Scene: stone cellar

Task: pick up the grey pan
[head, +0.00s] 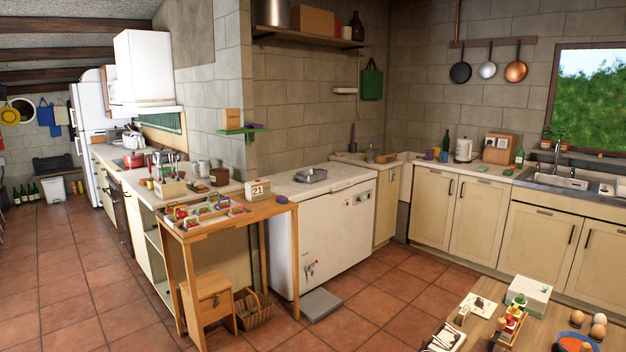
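A grey pan (487,70) hangs from a wooden rail (493,43) high on the stone wall at the back right. It hangs between a black pan (460,73) on its left and a copper pan (516,71) on its right. The grey pan looks the smallest of the three, and its handle points up to the rail. Neither of my grippers shows in the head view, so their state cannot be seen.
Below the pans runs a counter with cream cabinets (462,213), a kettle (463,150) and a sink (560,180). A low table (470,325) with eggs and boxes stands in front at the lower right. The tiled floor (385,290) is clear between them. A white chest (322,235) stands left.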

